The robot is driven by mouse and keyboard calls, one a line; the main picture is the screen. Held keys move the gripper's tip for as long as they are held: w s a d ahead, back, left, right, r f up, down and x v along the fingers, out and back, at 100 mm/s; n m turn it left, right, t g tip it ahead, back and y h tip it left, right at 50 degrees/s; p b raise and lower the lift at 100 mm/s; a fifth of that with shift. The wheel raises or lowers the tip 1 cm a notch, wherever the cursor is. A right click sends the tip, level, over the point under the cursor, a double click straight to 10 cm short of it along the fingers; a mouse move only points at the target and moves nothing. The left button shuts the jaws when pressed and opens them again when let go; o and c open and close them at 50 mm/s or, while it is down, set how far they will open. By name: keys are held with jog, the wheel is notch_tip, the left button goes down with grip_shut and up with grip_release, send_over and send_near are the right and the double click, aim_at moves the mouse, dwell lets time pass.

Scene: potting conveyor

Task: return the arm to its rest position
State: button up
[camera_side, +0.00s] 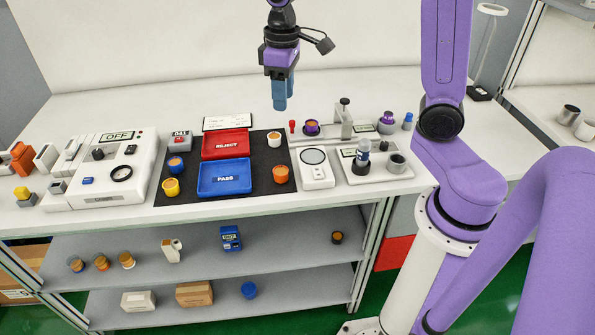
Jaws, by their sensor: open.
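My gripper (280,103) hangs above the back middle of the white workbench (375,95), with its blue fingers pointing down. It is open and holds nothing; the fingers look close together from this side. It is in the air behind the black mat, apart from everything on the bench. My purple arm rises at the right, and part of it runs out of the top of the picture.
A black mat (215,198) carries a red REJECT tray (226,144), a blue PASS tray (224,178) and several small pots. A white device (112,170) stands left. A fixture (335,130) and a scale (316,168) stand right. The bench's back strip is clear.

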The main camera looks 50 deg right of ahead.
jog(key=s+a+f+n, duration=0.1)
jog(key=s+n, duration=0.3)
jog(key=s, duration=0.8)
jog(key=s+a+f+n, duration=0.2)
jog(key=s+a+n, duration=0.1)
jog(key=s, duration=0.9)
jog(key=shift+s+f+n, duration=0.2)
jog(key=shift+n, duration=0.2)
